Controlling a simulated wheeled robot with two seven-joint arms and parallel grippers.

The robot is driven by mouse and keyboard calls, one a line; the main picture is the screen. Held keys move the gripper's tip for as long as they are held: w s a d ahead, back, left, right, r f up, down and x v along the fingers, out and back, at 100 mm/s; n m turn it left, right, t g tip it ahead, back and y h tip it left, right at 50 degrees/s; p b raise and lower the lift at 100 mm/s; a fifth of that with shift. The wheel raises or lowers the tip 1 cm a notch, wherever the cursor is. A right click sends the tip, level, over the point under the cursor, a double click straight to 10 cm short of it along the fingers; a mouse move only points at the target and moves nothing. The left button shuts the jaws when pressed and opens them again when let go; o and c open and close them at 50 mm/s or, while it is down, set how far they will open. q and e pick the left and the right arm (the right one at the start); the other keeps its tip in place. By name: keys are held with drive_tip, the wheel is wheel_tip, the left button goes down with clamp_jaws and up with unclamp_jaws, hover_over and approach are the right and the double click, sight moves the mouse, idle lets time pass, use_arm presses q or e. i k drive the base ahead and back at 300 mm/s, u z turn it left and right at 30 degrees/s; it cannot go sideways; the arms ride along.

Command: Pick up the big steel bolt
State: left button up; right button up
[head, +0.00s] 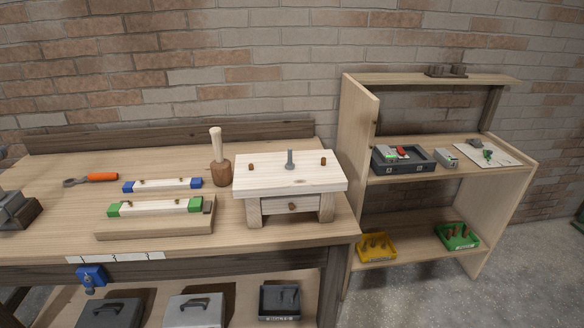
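A big grey steel bolt (290,158) stands upright on the pale wooden top of a small bench-like stand (270,182). Its head is at the top, and its lower end meets the stand's surface; whether it sits in a hole cannot be told. A short brown peg (251,167) is to its left and another brown peg (323,161) to its right on the same top. Neither of my grippers is in the head view.
The stand is at the right end of a workbench (60,223). A wooden mallet (220,165) stands close to its left. Bars with blue and green ends (155,206) and an orange-handled tool (100,177) lie further left. A shelf unit (357,125) rises at right.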

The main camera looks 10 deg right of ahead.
sight(290, 165)
drive_tip(key=u, duration=0.35)
drive_tip(key=i, duration=0.95)
drive_tip(key=z, duration=0.4)
